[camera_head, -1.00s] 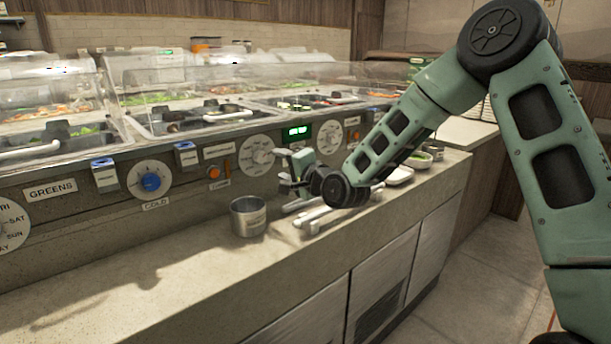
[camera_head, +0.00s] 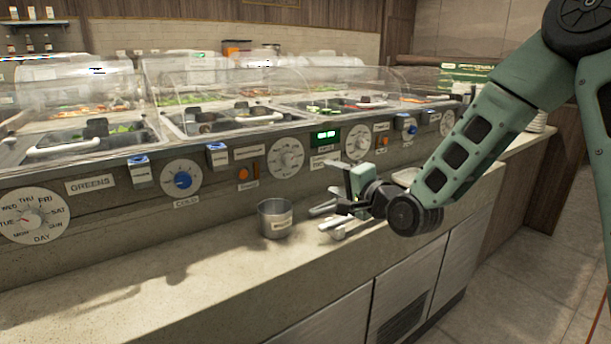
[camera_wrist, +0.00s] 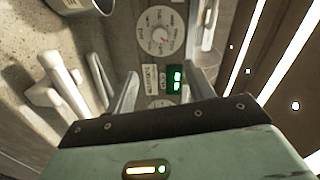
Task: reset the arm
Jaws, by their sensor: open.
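My gripper (camera_head: 332,202) hangs above the counter, right of the metal cup, and seems to hold nothing. In the wrist view my gripper (camera_wrist: 163,76) shows two grey fingers spread apart with nothing between them. Dials and a green-lit display (camera_wrist: 176,78) show beyond the fingers. My arm reaches in from the right, its forearm sloping down to the wrist. The task names no object.
A metal cup (camera_head: 275,219) stands upright on the counter (camera_head: 190,268). Pale bar-like pieces (camera_wrist: 55,80) lie near the gripper. Behind are a panel with dials (camera_head: 183,180) and glass-covered food wells. The counter's left front is clear.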

